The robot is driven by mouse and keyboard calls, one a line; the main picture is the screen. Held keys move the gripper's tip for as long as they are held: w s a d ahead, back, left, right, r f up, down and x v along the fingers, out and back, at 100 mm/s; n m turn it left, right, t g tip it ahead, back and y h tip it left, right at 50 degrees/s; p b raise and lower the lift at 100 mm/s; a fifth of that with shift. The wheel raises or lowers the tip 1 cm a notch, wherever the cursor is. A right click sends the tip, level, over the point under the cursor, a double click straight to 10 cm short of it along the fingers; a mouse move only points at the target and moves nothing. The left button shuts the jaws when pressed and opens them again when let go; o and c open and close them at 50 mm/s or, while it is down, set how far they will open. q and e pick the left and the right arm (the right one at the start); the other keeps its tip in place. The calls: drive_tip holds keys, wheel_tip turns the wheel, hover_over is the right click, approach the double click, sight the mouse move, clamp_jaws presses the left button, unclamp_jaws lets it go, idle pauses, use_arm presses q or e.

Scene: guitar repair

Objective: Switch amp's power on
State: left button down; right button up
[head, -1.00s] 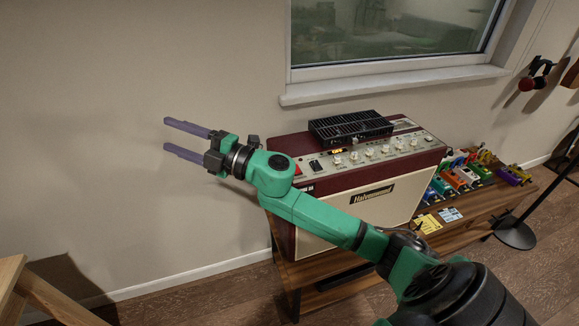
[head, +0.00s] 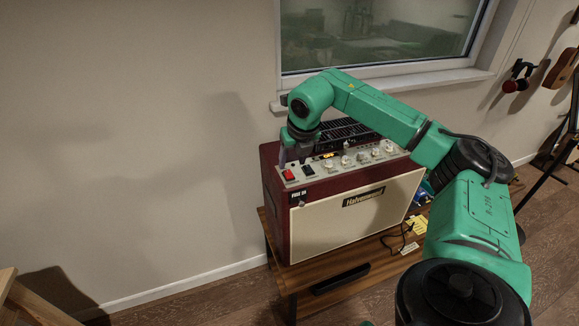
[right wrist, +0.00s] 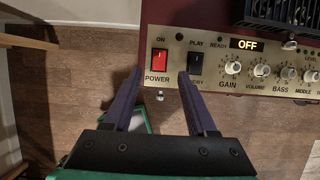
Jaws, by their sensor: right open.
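The dark red amp (head: 277,215) with a cream front stands on a wooden bench. Its red POWER switch (right wrist: 159,60) sits at the left end of the panel, and also shows in the head view (head: 289,175). The black PLAY switch (right wrist: 195,63) is to its right. The amp's display (right wrist: 246,44) reads OFF. My right gripper (right wrist: 161,75) is open and empty, with its purple fingertips on either side of the POWER switch in the picture. Whether they touch the panel I cannot tell. In the head view my arm partly hides the gripper. My left gripper is out of view.
A black slatted unit (head: 345,130) sits on top of the amp, behind the knobs. Several knobs (right wrist: 232,67) line the panel right of the switches. The wooden bench (head: 345,268) extends to the right. The wall left of the amp is clear.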

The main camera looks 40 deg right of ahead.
sight(288, 173)
drive_tip(key=p+x, duration=0.1)
drive_tip(key=x, duration=0.3)
drive_tip(key=shift+w+f, duration=0.15)
drive_tip(key=shift+f, duration=0.2)
drive_tip(key=shift+w+f, duration=0.15)
drive_tip(key=shift+f, duration=0.15)
clamp_jaws()
drive_tip(key=g+p, duration=0.1)
drive_tip(key=p, duration=0.1)
drive_tip(key=r+g+p, duration=0.1)
drive_tip(key=p, duration=0.1)
drive_tip(key=shift+w+d+r+y, duration=0.1)
drive_tip(key=shift+w+y, duration=0.25)
drive_tip(key=shift+y, duration=0.05)
drive_tip(key=shift+w+d+f+g+p, duration=0.1)
drive_tip(key=shift+w+f+g+p, duration=0.1)
drive_tip(key=shift+g+p, duration=0.4)
drive_tip(key=shift+f+y, duration=0.15)
drive_tip(key=shift+y, duration=0.15)
unclamp_jaws()
